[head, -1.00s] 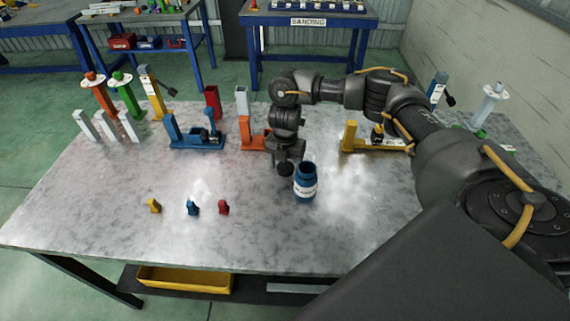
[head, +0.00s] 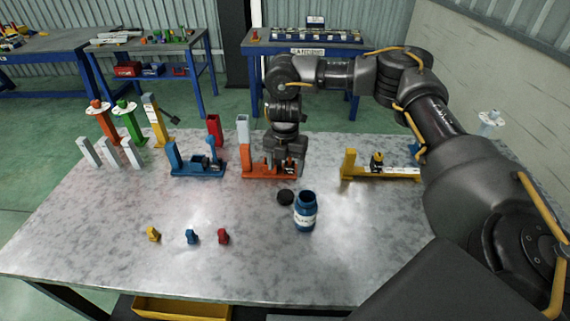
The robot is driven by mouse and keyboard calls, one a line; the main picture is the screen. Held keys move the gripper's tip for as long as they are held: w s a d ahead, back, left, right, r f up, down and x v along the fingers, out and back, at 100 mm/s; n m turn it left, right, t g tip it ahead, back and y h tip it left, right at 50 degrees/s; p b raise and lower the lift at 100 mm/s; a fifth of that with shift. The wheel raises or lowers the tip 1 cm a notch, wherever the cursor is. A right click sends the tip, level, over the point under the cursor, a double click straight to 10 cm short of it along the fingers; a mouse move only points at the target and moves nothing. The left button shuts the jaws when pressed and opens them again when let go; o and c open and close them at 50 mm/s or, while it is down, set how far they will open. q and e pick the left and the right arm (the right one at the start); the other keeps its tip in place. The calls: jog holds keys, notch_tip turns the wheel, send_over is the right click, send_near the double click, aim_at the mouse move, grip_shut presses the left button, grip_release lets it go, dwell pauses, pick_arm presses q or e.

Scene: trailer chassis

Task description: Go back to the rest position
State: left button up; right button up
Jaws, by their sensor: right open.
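My right gripper (head: 285,170) points down, open, with its arm coming in from the right. It hangs in front of the orange fixture (head: 258,172) and hides part of it; I cannot tell its exact height. A blue jar with a white label (head: 305,212) stands upright and open on the grey table (head: 120,230), nearer than the gripper. A black round lid (head: 286,197) lies on the table just left of the jar, apart from the gripper. My left gripper is not in view.
A blue fixture (head: 196,167) and a yellow fixture (head: 380,170) flank the orange one. Several upright coloured parts stand at the back left. Small yellow (head: 153,234), blue (head: 191,237) and red (head: 223,236) pieces lie near the front.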

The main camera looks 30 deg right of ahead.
jog(key=shift+r, duration=0.35)
